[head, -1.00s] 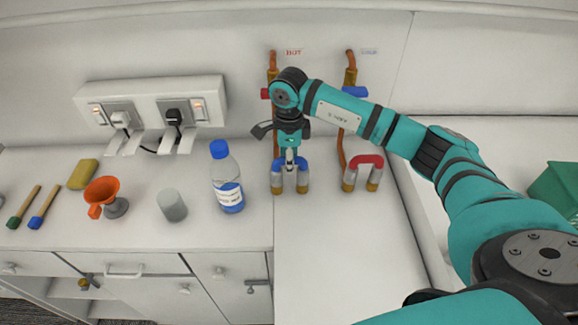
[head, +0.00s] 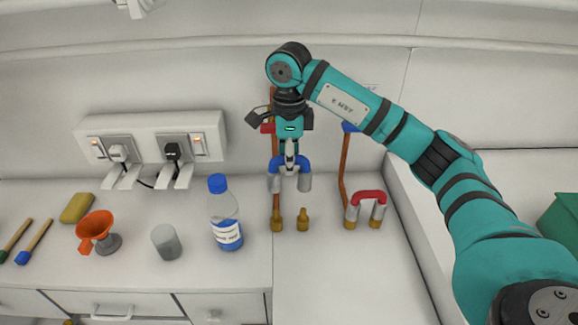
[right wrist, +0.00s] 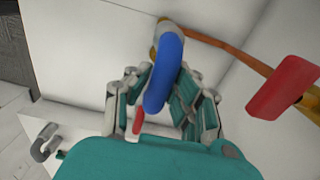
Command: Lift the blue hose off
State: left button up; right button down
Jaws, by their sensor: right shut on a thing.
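The blue hose (head: 290,163) is a short bent piece with grey metal ends. My right gripper (head: 290,160) is shut on its top and holds it upright. Its ends hang clear above two bare brass fittings (head: 277,220) (head: 303,220) on the white counter. In the right wrist view the blue hose (right wrist: 164,72) lies between the fingers of my right gripper (right wrist: 160,92). My left gripper is not in view.
A red hose (head: 368,196) sits on brass fittings to the right, near a copper pipe (head: 344,172). A blue-capped bottle (head: 225,218), a grey cylinder (head: 166,242) and an orange funnel (head: 94,226) stand to the left. A wall lies close behind.

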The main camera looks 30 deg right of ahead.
jog(key=shift+r+p, duration=1.05)
jog(key=shift+r, duration=0.75)
